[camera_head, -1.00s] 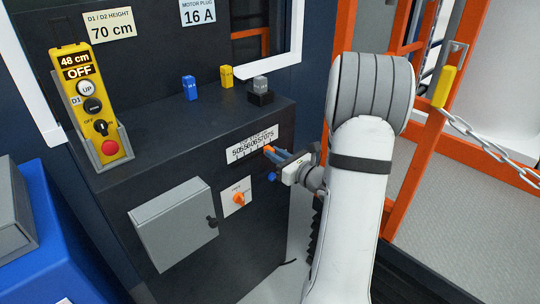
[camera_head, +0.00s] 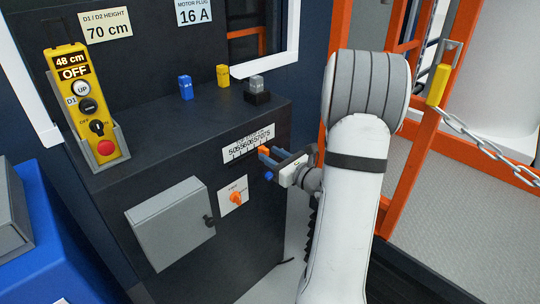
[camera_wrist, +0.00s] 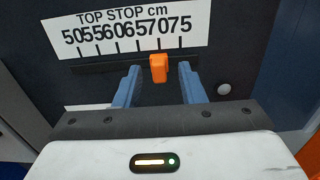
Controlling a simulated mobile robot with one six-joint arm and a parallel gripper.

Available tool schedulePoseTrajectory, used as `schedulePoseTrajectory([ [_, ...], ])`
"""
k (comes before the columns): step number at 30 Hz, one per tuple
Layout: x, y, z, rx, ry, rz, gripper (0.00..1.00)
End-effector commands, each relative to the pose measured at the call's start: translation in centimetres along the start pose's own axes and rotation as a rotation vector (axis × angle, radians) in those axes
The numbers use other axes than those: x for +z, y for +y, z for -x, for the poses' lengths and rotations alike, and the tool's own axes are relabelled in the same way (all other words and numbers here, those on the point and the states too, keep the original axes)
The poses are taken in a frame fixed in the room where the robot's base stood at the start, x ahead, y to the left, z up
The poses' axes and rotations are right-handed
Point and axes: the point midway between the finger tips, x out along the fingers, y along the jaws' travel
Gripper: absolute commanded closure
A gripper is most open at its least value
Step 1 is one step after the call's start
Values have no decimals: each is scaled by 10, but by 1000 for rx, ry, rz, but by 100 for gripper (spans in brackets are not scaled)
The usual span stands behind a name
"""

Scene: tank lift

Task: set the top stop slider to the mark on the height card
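The orange top stop slider (camera_wrist: 159,68) sits on a dark slot under the white TOP STOP cm scale (camera_wrist: 125,32). In the wrist view it lines up with the tick under 70. My gripper (camera_wrist: 160,88) is open, with one blue finger on each side of the slider and a visible gap on both sides. In the head view my gripper (camera_head: 266,164) is at the front of the dark cabinet, by the slider (camera_head: 263,150) and the scale (camera_head: 248,143). The height card (camera_head: 105,25) at the upper left reads D1 / D2 HEIGHT 70 cm.
A yellow pendant (camera_head: 87,105) shows 48 cm and OFF. Blue (camera_head: 186,88), yellow (camera_head: 223,76) and grey (camera_head: 257,84) plugs stand on the cabinet top. A grey box (camera_head: 170,225) and an orange rotary switch (camera_head: 236,198) are on its front. An orange frame with a chain (camera_head: 485,140) stands right.

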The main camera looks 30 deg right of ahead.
Motion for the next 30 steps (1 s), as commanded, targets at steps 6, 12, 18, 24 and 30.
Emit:
schedulePoseTrajectory([
  [6,2,-1,40,-6,1,-2,64],
  [12,1,0,64,-3,0,-1,64],
  [18,0,1,70,0,0,0,64],
  [24,0,1,70,-1,0,0,64],
  [30,0,1,70,-1,0,0,64],
])
